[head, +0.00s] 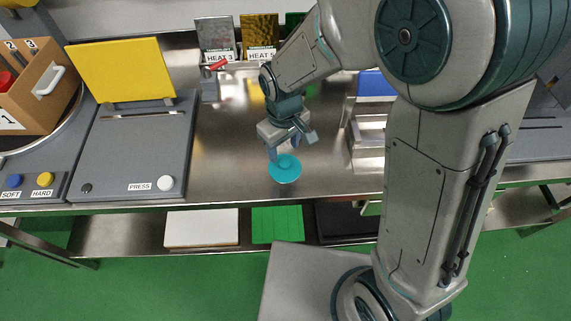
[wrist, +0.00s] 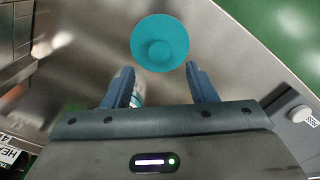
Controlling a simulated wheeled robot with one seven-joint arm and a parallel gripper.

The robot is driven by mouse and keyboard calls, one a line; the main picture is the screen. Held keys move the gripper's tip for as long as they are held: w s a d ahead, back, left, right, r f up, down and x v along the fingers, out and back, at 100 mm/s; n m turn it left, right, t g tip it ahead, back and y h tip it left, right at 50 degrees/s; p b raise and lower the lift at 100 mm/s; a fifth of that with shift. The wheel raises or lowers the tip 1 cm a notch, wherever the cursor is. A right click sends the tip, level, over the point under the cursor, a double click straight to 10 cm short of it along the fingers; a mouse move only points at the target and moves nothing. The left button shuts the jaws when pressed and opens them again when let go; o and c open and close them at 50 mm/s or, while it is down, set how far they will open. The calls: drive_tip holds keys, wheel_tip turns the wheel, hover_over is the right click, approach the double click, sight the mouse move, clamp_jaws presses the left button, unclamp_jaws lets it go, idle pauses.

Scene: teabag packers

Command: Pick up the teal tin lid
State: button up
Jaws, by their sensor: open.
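The teal tin lid (head: 285,168) is a round disc lying on the steel counter, a little in from its front edge. In the wrist view the lid (wrist: 160,43) shows a raised round knob in its middle. My gripper (head: 279,152) is just above and behind the lid in the head view, pointing down. In the wrist view my gripper (wrist: 160,80) has its two blue fingers apart, with the lid beyond the fingertips and nothing held between them. A small pale item partly shows beside the left finger; I cannot tell what it is.
A grey press unit (head: 135,150) with a yellow panel (head: 123,71) stands at the left. Labelled heat plates (head: 214,35) stand at the back. A metal rack (head: 369,140) is at the right. The counter around the lid is mostly clear. A green board (head: 277,224) lies on the lower shelf.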

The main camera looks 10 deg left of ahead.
sight(286, 164)
drive_tip(key=shift+s+d+f+p, duration=0.15)
drive_tip(key=shift+f+p, duration=0.2)
drive_tip(key=shift+f, duration=1.15)
drive_tip(key=shift+s+d+f+p, duration=0.1)
drive_tip(key=shift+f+p, duration=0.2)
drive_tip(key=shift+f, duration=1.15)
drive_tip(key=c, duration=1.1)
